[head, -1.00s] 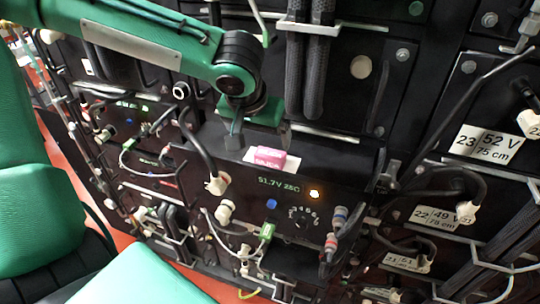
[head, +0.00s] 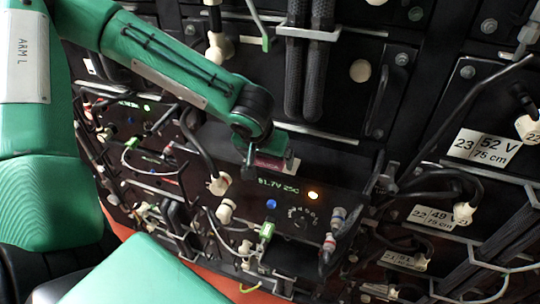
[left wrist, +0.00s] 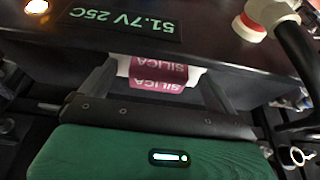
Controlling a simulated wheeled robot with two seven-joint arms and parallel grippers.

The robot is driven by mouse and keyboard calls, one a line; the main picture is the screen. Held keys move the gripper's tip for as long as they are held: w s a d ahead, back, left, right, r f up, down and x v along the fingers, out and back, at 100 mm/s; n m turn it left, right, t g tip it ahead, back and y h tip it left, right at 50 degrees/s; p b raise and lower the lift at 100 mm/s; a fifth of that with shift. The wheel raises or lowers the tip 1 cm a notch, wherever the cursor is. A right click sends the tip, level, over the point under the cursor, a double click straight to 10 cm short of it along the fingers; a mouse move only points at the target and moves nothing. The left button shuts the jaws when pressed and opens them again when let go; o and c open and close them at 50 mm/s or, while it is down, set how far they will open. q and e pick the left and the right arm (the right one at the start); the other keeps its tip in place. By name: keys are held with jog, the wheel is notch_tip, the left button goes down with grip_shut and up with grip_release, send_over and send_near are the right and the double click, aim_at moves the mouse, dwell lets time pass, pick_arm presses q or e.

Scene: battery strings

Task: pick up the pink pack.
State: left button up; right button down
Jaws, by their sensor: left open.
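The gripper hides part of the pack in the head view. My right gripper is not in view.
The unit's front panel (head: 262,200) carries a lit orange lamp (head: 313,195), a blue button and a dial. Cables and white plugs (head: 220,184) stand out left and right of it. Thick black braided cables (head: 322,60) hang behind the pack.

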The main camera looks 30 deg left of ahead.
pick_arm(q)
jog(key=shift+w+f, duration=0.3)
jog(key=shift+f, duration=0.35)
jog(key=c, duration=1.1)
jog(key=shift+r, duration=0.15)
